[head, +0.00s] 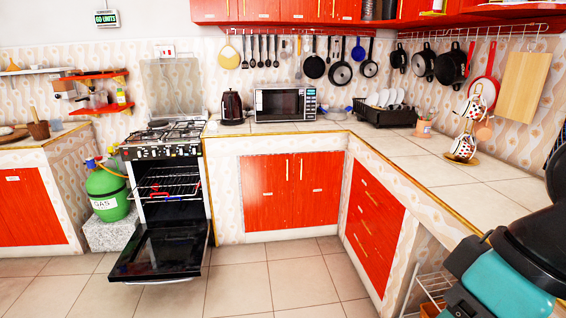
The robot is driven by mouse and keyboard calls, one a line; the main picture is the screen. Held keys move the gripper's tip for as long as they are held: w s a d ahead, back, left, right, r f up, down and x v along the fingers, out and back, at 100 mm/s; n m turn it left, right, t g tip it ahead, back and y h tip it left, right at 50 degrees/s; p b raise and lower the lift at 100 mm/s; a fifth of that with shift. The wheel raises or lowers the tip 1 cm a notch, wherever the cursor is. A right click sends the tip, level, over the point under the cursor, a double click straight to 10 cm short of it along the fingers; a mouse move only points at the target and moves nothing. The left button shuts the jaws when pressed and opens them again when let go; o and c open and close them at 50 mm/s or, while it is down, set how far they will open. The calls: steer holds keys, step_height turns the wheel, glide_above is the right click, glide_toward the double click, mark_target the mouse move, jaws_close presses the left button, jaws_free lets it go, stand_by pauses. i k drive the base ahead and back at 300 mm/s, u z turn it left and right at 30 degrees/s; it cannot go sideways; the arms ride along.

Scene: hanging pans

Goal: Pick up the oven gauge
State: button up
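A stove with an oven (205,190) stands left of the centre cabinets. Its door (160,252) is folded down open. A wire rack (180,184) shows inside, with a small red item (159,195) on or near it, too small to identify. The control panel (160,152) with several knobs runs above the opening. I cannot pick out an oven gauge for certain. My arm shows as teal and black parts at the lower right, far from the oven. My gripper's fingers are not visible.
The tiled floor (235,285) before the oven is clear apart from the lowered door. A green gas cylinder (108,193) stands left of the oven. The right counter (490,195) runs close to my arm, with a mug stand (463,148) on it. Several pans hang along the walls.

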mark_target(211, 125)
steer(key=u, duration=0.2)
steer(key=i, duration=2.05)
steer(key=u, duration=0.85)
steer(key=i, duration=2.3)
steer(key=u, duration=0.5)
